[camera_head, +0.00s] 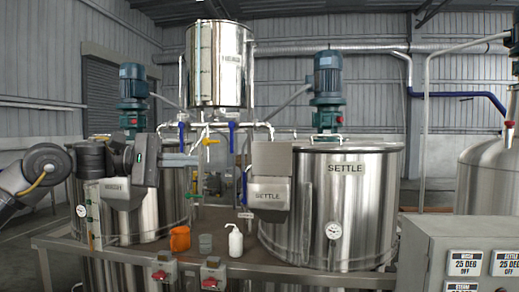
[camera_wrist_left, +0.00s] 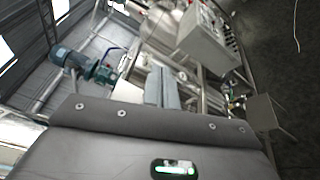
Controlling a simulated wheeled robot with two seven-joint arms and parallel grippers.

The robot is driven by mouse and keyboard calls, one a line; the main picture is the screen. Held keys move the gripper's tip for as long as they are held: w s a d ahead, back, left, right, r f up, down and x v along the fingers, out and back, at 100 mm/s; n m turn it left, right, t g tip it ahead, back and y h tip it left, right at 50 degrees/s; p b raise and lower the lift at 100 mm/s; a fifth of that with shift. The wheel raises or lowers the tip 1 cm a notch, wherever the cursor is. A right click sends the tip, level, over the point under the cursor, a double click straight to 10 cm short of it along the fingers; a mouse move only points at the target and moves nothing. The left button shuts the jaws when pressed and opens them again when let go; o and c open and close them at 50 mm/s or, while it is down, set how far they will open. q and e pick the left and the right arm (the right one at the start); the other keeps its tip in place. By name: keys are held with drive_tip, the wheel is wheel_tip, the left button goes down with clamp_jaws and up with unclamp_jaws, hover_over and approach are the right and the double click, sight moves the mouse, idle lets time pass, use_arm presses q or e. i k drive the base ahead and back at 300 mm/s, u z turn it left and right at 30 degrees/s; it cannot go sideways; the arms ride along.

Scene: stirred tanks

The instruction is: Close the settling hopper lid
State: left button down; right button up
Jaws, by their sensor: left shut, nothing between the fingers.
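The settling hopper (camera_head: 268,195) is a steel box labelled SETTLE on the left front of the SETTLE tank (camera_head: 345,215). Its lid (camera_head: 271,158) is a flat steel panel standing raised above the box, so the hopper is open. My left gripper (camera_head: 197,160) is shut and empty. It points right, with a clear gap between its fingertips and the raised lid, at about the lid's height. In the left wrist view the grey fingers (camera_wrist_left: 162,88) are together, with nothing held. My right gripper is not in view.
A second tank (camera_head: 145,212) with its own hopper stands behind my left arm. An orange jug (camera_head: 180,239), a grey beaker (camera_head: 205,243) and a white bottle (camera_head: 235,241) stand on the deck below. A control box (camera_head: 455,250) is at front right. Pipes and valves lie behind the gap.

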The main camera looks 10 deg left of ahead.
sight(268, 158)
drive_tip(key=i, duration=1.5)
